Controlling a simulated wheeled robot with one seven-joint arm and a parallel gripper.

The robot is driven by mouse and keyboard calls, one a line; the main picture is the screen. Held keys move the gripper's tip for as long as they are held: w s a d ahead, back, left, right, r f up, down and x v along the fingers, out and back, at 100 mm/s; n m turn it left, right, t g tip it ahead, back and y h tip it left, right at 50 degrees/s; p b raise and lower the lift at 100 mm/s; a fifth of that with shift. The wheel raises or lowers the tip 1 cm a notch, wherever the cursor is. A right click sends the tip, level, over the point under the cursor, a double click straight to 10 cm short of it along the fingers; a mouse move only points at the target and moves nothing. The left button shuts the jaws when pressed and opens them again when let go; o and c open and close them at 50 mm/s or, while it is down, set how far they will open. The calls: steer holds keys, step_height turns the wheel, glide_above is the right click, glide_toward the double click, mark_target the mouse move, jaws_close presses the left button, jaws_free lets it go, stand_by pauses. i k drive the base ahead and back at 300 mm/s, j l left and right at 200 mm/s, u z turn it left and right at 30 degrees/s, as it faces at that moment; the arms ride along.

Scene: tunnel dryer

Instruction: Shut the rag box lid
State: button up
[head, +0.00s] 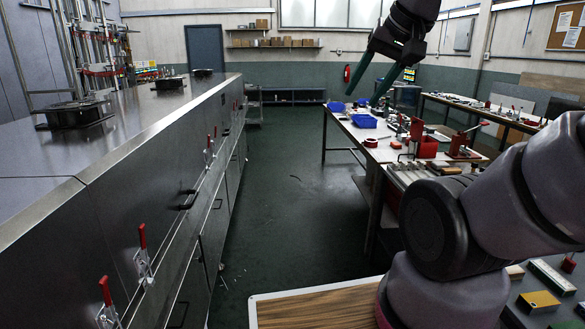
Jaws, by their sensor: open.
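My gripper (363,98) hangs at the upper middle of the head view, pointing down. Its two green fingers are apart with nothing seen between them. It appears in front of the far end of the workbench (352,133). I cannot make out a rag box or its lid for certain. A small red box (424,148) stands on the workbench, but I cannot tell whether it has a lid.
A long metal dryer (120,180) with red-handled clamps (143,240) runs along the left. Blue bins (363,121) and tools crowd the workbench at right. A wood-topped surface (315,308) is at the front.

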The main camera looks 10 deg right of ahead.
mark_target(417, 124)
steer(key=i+z, duration=0.2)
steer(key=i, duration=0.8)
steer(key=i+j+z, duration=0.2)
steer(key=i, duration=0.85)
steer(key=i+z, duration=0.55)
steer(key=z, duration=0.2)
steer(key=i+j+z, duration=0.15)
steer(key=z, duration=0.25)
steer(key=i+z, duration=0.2)
steer(key=i+j, duration=0.2)
steer(key=j, duration=0.15)
steer(key=i+j, duration=0.35)
steer(key=j, duration=0.3)
